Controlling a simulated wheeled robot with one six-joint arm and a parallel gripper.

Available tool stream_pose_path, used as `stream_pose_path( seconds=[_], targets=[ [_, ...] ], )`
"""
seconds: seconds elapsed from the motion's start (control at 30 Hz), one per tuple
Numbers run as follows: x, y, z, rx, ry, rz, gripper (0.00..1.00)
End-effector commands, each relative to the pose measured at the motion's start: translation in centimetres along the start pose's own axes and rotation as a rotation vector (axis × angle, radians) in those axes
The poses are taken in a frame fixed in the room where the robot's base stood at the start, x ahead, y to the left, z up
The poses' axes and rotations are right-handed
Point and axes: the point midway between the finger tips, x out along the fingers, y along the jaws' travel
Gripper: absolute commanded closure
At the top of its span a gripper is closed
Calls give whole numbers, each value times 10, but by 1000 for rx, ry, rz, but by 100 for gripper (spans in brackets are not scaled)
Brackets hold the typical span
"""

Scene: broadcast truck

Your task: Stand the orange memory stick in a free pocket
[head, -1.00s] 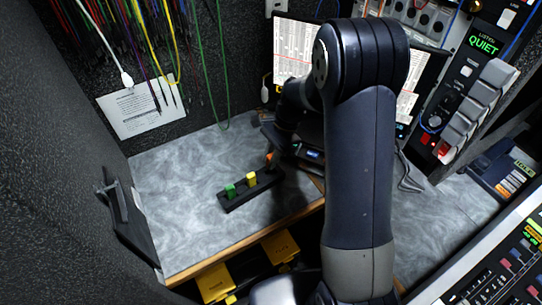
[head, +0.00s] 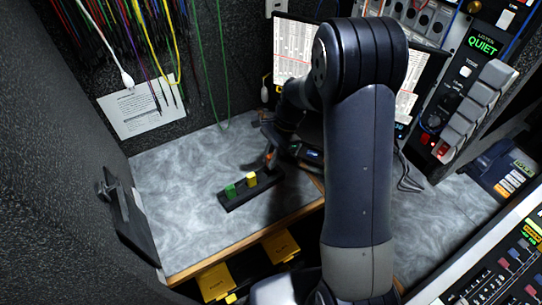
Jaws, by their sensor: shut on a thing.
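The black pocket holder (head: 240,197) lies on the grey marbled counter. A green stick (head: 230,190) stands near its left end and a yellow stick (head: 251,180) stands near the middle. My gripper (head: 270,157) is above the holder's right end, partly hidden by its own dark links. It is shut on the orange memory stick (head: 268,157), of which only a small patch shows. I cannot tell whether the stick's lower end touches the holder. The pockets at the right end are dark and hard to make out.
The counter (head: 180,200) is clear to the left of the holder, with a wooden front edge (head: 245,240). A dark device with a small lit screen (head: 313,154) sits right of my gripper. Monitors (head: 292,50) stand behind. My arm hides the middle of the counter.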

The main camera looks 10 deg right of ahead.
Motion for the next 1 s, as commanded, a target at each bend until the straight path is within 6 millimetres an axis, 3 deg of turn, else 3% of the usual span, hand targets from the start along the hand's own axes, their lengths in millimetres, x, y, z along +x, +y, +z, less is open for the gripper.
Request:
stream_pose_path(
  seconds=[1.0],
  targets=[
    [14, 0, -6, 0, 0, 0, 100]
  ],
)
